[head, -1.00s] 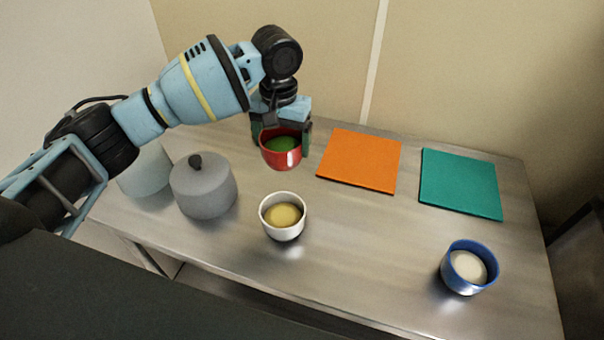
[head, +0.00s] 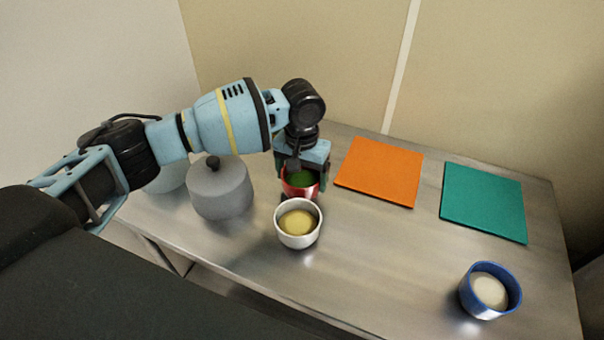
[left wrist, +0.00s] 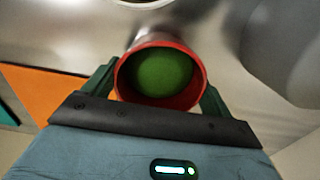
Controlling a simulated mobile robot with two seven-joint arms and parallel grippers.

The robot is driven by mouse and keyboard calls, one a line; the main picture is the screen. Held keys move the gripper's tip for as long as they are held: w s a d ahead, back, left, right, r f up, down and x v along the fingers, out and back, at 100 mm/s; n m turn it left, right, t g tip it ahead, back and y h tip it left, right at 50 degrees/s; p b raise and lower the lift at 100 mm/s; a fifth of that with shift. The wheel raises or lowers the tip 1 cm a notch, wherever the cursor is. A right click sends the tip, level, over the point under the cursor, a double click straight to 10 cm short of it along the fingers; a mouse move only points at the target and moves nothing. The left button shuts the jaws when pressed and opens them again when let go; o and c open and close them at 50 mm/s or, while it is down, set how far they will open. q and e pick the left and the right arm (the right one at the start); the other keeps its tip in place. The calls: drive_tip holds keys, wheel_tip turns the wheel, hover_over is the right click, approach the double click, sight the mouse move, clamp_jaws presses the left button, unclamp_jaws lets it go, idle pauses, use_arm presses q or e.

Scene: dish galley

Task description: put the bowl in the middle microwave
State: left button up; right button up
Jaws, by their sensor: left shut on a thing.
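A red bowl with green contents (head: 299,193) is held between the fingers of my left gripper (head: 303,180), over the steel table just behind a white bowl. In the left wrist view the red bowl (left wrist: 124,80) sits between the two dark green fingers, its green filling facing the camera. I cannot tell how far it is above the table. The white bowl with yellow contents (head: 298,240) stands upright in front of it. A blue bowl with whitish contents (head: 478,304) stands at the front right. No microwave is in view, nor is my right gripper.
A grey lidded pot (head: 221,190) stands left of the bowls, with a paler rounded vessel (head: 168,178) behind my arm. An orange board (head: 380,170) and a teal board (head: 484,202) lie at the back right. The steel table (head: 400,255) is clear at centre right.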

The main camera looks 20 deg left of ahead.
sight(302, 179)
use_arm(q)
drive_tip(key=o, duration=1.1)
drive_tip(key=shift+f, duration=0.1)
wheel_tip(302, 179, up, 12)
drive_tip(key=shift+r+p, duration=0.2)
drive_tip(key=shift+p, duration=0.3)
